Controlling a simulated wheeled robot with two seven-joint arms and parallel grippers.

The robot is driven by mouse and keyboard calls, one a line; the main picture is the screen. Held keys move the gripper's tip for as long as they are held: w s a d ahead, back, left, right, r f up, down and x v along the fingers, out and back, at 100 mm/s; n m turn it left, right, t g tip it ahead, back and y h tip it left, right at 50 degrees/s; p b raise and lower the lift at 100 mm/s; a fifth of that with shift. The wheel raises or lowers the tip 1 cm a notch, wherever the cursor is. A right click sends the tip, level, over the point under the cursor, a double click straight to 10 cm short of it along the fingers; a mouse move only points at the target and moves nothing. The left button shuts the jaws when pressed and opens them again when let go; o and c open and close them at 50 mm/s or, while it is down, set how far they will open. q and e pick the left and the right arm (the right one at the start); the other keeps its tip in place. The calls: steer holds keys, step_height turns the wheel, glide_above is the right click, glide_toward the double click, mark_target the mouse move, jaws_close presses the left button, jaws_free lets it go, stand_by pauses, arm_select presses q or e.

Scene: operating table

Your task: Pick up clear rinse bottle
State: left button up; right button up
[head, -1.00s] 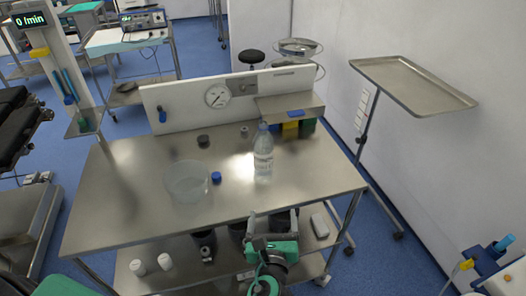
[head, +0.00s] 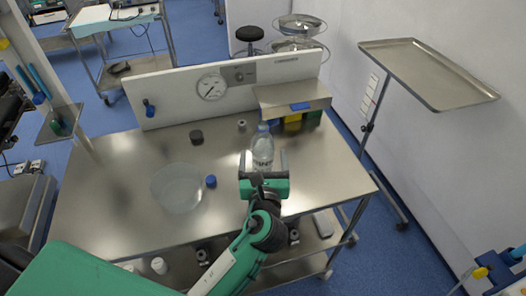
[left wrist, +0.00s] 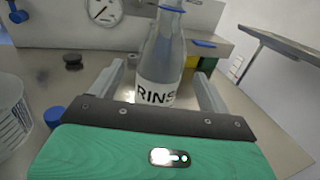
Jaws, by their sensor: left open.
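The clear rinse bottle (head: 262,148) stands upright on the steel table (head: 110,195), with a blue cap and a white label. In the left wrist view the bottle (left wrist: 164,60) shows the letters "RINS" on its label. My left gripper (head: 263,160) is open, just in front of the bottle. In the left wrist view its two fingers (left wrist: 160,85) lie on either side of the lower bottle. I cannot tell whether they touch it. The bottle's base is hidden behind the gripper. My right gripper is not in view.
A dark puck (head: 196,137) sits farther back. A raised steel shelf (head: 290,96) with coloured bins (head: 293,122) stands behind right. The table's right side is clear.

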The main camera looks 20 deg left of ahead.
mark_target(263, 133)
arm_select(q)
steer(key=x, duration=0.6)
steer(key=shift+f, duration=0.15)
steer(key=shift+c, duration=0.9)
steer(key=c, duration=1.2)
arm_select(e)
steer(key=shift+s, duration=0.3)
arm_select(q)
steer(key=shift+r+p, duration=0.25)
steer(key=shift+p, duration=0.05)
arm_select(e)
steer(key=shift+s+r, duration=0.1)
arm_select(q)
steer(key=shift+r, duration=0.9)
steer(key=shift+r+p, duration=0.3)
steer(key=shift+r, duration=0.45)
step_height(263, 133, up, 10)
steer(key=shift+r+p, duration=0.1)
steer(key=shift+p, duration=0.7)
steer(key=shift+r+p, duration=0.35)
steer(key=shift+r, duration=2.55)
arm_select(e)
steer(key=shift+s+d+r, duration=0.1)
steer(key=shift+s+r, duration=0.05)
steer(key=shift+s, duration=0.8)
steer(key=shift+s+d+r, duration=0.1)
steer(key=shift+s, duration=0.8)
